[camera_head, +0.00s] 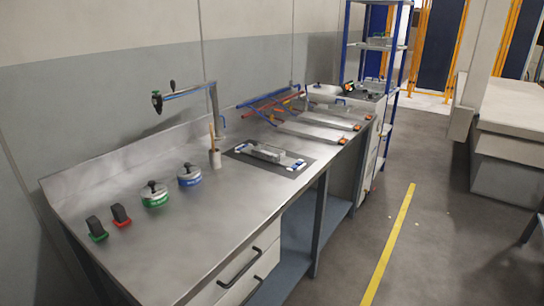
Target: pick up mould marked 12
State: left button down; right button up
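A grey metal mould (264,153) with blue-and-white end pieces lies on a dark mat (236,153) in the middle of the steel workbench (217,222). It looks like the only mould in clear view, but I cannot read any number on it. Several long flat metal pieces (314,132) with orange ends lie farther along the bench; I cannot tell whether they are moulds or carry marks. Neither of my grippers shows in the head view.
On the near bench stand a green-based tin (154,196), a blue-based tin (189,177), a cup with brushes (215,159), and red (121,216) and green (96,229) stamps. A tap-like arm (214,105) rises behind. Open floor with a yellow line (391,240) lies right.

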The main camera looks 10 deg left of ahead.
aim_at(268, 152)
jog(key=z, duration=1)
jog(key=i, duration=2.7)
jog(key=u, duration=1.8)
